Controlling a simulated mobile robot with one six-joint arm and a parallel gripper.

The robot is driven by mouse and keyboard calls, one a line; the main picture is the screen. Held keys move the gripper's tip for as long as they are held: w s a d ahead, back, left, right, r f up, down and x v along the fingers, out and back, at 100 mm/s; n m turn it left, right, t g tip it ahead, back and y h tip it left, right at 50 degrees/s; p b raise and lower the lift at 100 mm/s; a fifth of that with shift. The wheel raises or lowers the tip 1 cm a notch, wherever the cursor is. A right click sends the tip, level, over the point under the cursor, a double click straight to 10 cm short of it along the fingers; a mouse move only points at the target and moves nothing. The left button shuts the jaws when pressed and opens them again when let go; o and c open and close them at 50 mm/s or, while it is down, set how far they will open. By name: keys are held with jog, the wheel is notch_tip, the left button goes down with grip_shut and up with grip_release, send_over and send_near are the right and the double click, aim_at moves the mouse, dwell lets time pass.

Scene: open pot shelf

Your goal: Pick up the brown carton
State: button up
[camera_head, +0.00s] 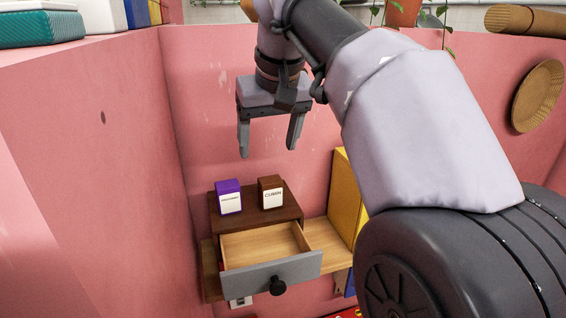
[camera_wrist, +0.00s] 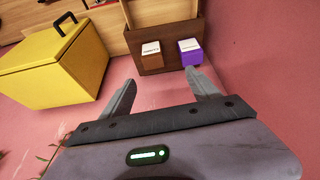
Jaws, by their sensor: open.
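The brown carton (camera_head: 271,192) is a small box with a white label. It stands upright on top of a dark brown drawer unit (camera_head: 216,222), to the right of a purple carton (camera_head: 229,197). In the wrist view the brown carton (camera_wrist: 151,54) lies left of the purple carton (camera_wrist: 190,52), beyond the fingertips. My gripper (camera_head: 269,150) is open and empty, pointing down above the two cartons and apart from them. Its two fingers also show in the wrist view (camera_wrist: 160,79), spread on either side of the line toward the cartons.
The unit's drawer (camera_head: 270,272) is pulled open and looks empty, with a grey front and black knob. It rests on a wooden shelf (camera_head: 325,240). A yellow box (camera_head: 346,197) with a dark handle in the wrist view (camera_wrist: 52,70) stands to the right. Pink walls enclose the left and back.

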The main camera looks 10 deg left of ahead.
aim_at(268, 181)
jog(key=w+f, duration=0.1)
jog(key=f, duration=0.1)
jog(key=w+f+b, duration=0.1)
jog(key=f, duration=0.2)
jog(key=w+d+f+b, duration=0.1)
jog(key=f, duration=0.2)
jog(key=shift+w+d, duration=0.1)
jog(key=shift+w, duration=0.15)
jog(key=a+f, duration=0.1)
jog(key=w+a+f, duration=0.1)
jog(key=f, duration=0.1)
jog(key=shift+a+f, duration=0.1)
jog(key=shift+a, duration=0.05)
jog(key=x, duration=0.4)
jog(key=shift+w+d, duration=0.15)
jog(key=shift+d, duration=0.3)
jog(key=shift+w+a+f, duration=0.15)
jog(key=shift+w+f, duration=0.05)
jog(key=shift+s+a, duration=0.2)
jog(key=shift+c, duration=0.4)
jog(key=shift+d+r, duration=0.1)
jog(key=shift+d, duration=0.05)
jog(key=c, duration=1.4)
jog(key=shift+o, duration=0.2)
